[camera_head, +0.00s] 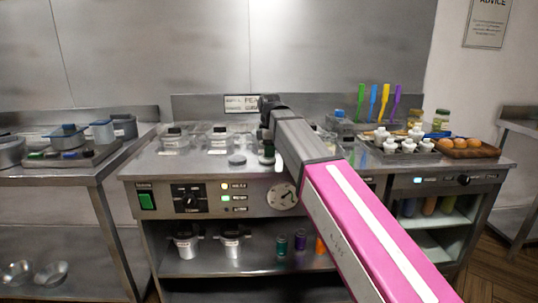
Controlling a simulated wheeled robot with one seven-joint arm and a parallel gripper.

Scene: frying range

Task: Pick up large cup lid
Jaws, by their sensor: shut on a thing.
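My gripper (268,148) points down over the steel counter, left of my arm, and is small and partly hidden by the wrist. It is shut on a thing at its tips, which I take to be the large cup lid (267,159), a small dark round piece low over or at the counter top. I cannot tell whether it touches the counter. A similar grey round lid (237,160) lies on the counter just left of it.
Clear containers with dark tops (174,138) stand on the counter's left. Right of my arm are white bottles (408,145), coloured utensils (372,98) and a tray of brown round items (468,154). Metal cups (186,243) stand on the shelf below. The counter's front left is clear.

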